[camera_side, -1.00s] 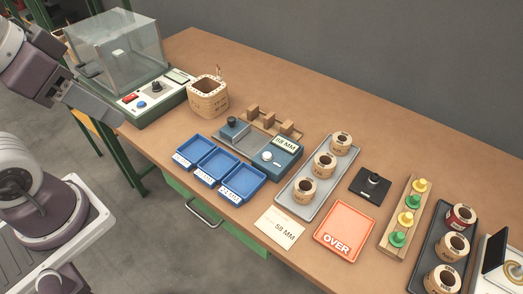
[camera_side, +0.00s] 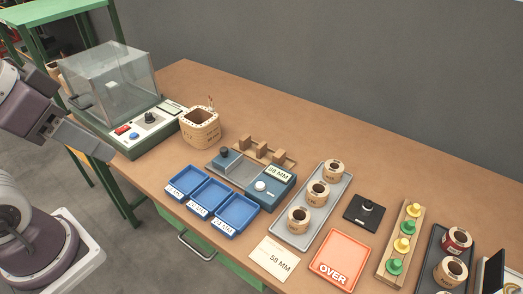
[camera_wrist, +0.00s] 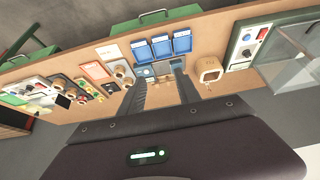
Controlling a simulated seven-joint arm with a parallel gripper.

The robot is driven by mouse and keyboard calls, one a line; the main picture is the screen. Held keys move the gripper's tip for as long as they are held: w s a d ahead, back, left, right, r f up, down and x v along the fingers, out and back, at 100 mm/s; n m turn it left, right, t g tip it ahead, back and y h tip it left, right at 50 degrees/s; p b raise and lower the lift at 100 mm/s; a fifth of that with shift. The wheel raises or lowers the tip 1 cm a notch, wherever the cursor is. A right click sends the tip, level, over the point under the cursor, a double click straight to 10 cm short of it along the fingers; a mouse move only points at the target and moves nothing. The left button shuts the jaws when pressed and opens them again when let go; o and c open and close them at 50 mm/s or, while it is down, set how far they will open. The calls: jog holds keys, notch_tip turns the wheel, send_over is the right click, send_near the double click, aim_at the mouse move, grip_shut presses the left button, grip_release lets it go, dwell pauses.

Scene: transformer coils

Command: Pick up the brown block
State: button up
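Three small brown blocks stand in a row on a wooden strip behind the grey and blue gauge in the side view: a left one (camera_side: 245,143), a middle one (camera_side: 262,149) and a right one (camera_side: 279,157). In the wrist view the blocks are too small to tell clearly between the fingers.
Three blue trays (camera_side: 209,204) lie left of the gauge. A wooden pot (camera_side: 200,127) and a clear-lidded machine (camera_side: 110,85) stand further left. A grey coil tray (camera_side: 328,207), an orange "OVER" tray (camera_side: 340,260) and a peg board (camera_side: 402,240) lie right. The table's back is clear.

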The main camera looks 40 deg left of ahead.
jog(key=n+g, duration=0.1)
jog(key=n, duration=3.5)
send_over(261, 145)
jog(key=s, duration=0.2)
notch_tip(261, 145, down, 25)
jog(key=x, duration=0.7)
jog(key=shift+s+f, duration=0.25)
grip_shut()
